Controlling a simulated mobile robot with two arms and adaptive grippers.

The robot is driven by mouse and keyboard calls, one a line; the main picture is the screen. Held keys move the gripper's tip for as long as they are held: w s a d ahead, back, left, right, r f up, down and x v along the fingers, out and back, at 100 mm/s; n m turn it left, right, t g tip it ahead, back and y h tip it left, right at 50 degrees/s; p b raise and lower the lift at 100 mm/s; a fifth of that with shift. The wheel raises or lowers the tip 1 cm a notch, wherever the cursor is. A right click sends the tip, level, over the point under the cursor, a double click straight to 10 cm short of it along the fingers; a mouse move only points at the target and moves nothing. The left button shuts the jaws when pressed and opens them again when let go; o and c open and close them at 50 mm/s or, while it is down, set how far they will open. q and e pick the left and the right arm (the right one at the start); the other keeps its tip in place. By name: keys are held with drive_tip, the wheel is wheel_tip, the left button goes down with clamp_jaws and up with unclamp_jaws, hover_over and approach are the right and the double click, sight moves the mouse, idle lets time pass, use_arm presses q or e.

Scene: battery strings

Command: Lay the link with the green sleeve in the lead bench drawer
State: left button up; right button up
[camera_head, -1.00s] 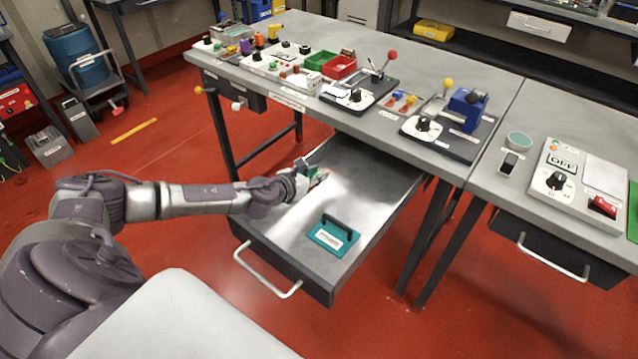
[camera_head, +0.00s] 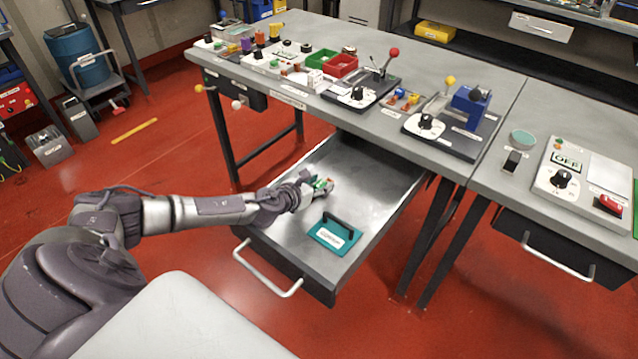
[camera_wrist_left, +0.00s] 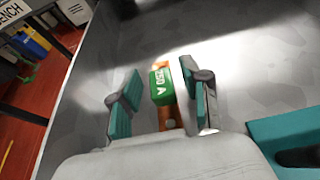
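The link with the green sleeve (camera_wrist_left: 162,87) is a copper-coloured strip with a marked green band. It is between the fingers of my left gripper (camera_wrist_left: 162,98), with a visible gap to the left finger. The fingers stand apart and look open. The link appears to lie on the drawer floor, though its contact is hard to judge. In the head view my left gripper (camera_head: 322,186) is low inside the pulled-out lead bench drawer (camera_head: 370,185), and a bit of green (camera_head: 320,184) shows at its fingers. My right gripper is not in view.
A teal block with a dark handle (camera_head: 334,236) sits in the drawer, near its front; its edge also shows in the wrist view (camera_wrist_left: 290,130). The drawer floor right of the gripper is clear. The bench top (camera_head: 440,85) with switches and trays overhangs the drawer's back.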

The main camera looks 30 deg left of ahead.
use_arm(q)
drive_tip(key=shift+r, duration=0.1)
drive_tip(key=shift+s+r, duration=0.1)
drive_tip(key=v, duration=0.7)
drive_tip(key=shift+s, duration=0.15)
idle(0.4)
